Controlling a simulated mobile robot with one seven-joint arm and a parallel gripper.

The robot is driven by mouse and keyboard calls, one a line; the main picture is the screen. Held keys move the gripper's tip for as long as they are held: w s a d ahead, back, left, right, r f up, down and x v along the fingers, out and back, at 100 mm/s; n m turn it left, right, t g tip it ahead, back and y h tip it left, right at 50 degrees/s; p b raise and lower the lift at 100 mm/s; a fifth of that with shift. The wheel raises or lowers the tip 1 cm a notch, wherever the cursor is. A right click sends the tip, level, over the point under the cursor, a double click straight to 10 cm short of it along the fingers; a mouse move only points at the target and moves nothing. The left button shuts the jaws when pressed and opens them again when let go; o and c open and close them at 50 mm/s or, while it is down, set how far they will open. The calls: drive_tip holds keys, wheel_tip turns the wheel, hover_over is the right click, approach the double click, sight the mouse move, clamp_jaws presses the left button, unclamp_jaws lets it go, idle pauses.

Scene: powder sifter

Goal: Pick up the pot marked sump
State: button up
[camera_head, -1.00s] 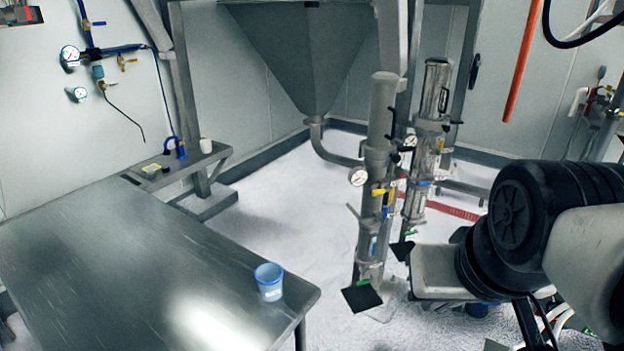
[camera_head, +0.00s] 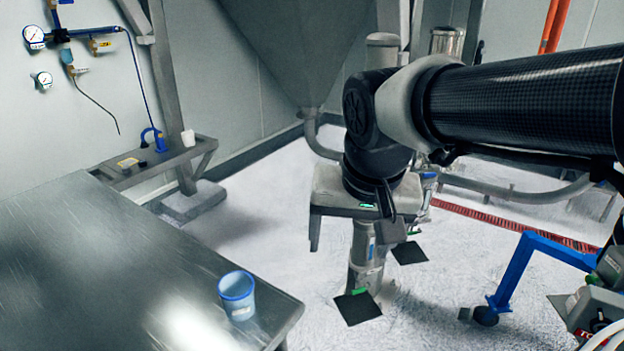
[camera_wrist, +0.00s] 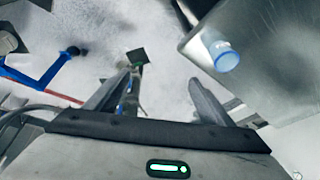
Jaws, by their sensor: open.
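A small blue pot (camera_head: 237,297) stands upright near the right front corner of the steel table (camera_head: 110,265). It has a pale label patch, but I cannot read any marking on it. It also shows in the wrist view (camera_wrist: 223,57), at the upper right, near the table's edge. My gripper (camera_head: 352,242) is in the head view, right of the pot and beyond the table edge. In the wrist view its two fingers (camera_wrist: 155,95) stand wide apart with nothing held between them. The pot is clear of the fingers.
Tall steel tube assemblies stand behind my arm. A blue frame (camera_head: 522,268) is at the right. The tabletop around the pot is bare.

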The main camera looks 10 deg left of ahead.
drive_tip(key=w+a+f, duration=0.2)
drive_tip(key=a+f, duration=0.1)
drive_tip(key=a, duration=0.9)
approach(239, 293)
drive_tip(key=shift+s+a+f+n+g+h+b, duration=0.1)
drive_tip(key=shift+a+f+n+g+h+b, duration=0.25)
drive_tip(key=shift+f+b, duration=0.35)
drive_tip(key=shift+d+b+x, duration=0.25)
drive_tip(key=shift+x, duration=1.25)
drive_tip(key=shift+d+b+x, duration=0.2)
drive_tip(key=shift+b+x, duration=0.05)
drive_tip(key=shift+x, duration=1.25)
drive_tip(key=c, duration=1.1)
